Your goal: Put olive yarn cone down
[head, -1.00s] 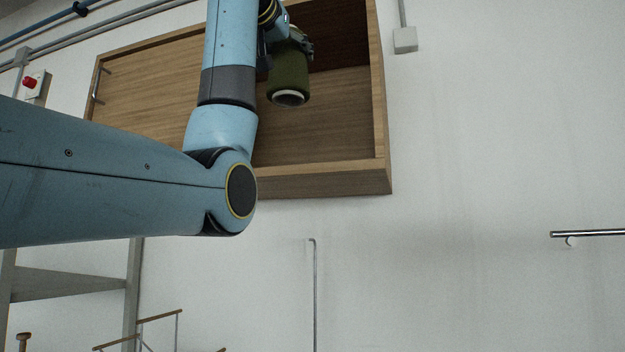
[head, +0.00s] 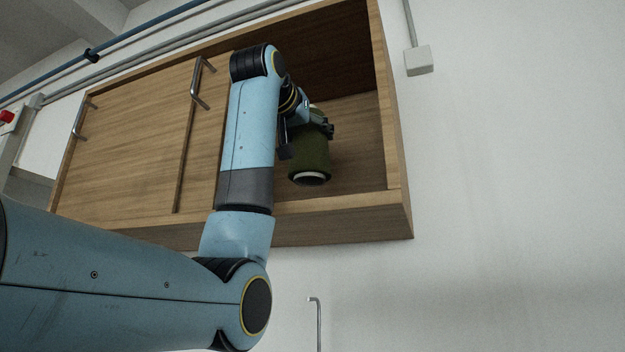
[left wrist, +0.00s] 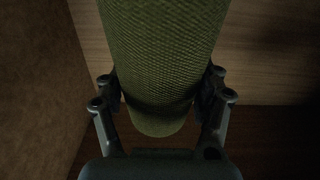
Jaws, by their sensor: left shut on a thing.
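The olive yarn cone (head: 311,158) is in the open right part of a wooden wall cabinet (head: 392,215) in the head view. Its pale, hollow end faces down toward me. My left gripper (head: 318,128) is shut on the cone, reaching in from the left and behind it. In the left wrist view the cone (left wrist: 165,50) runs between the two fingers of my left gripper (left wrist: 163,100), one on each side. I cannot tell whether the cone touches the cabinet floor. My right gripper is not in view.
A wooden door (head: 130,150) with metal handles covers the left part of the cabinet. The cabinet's right wall (head: 387,100) stands near the cone, with some free room between. A white box (head: 419,61) is on the wall to the right.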

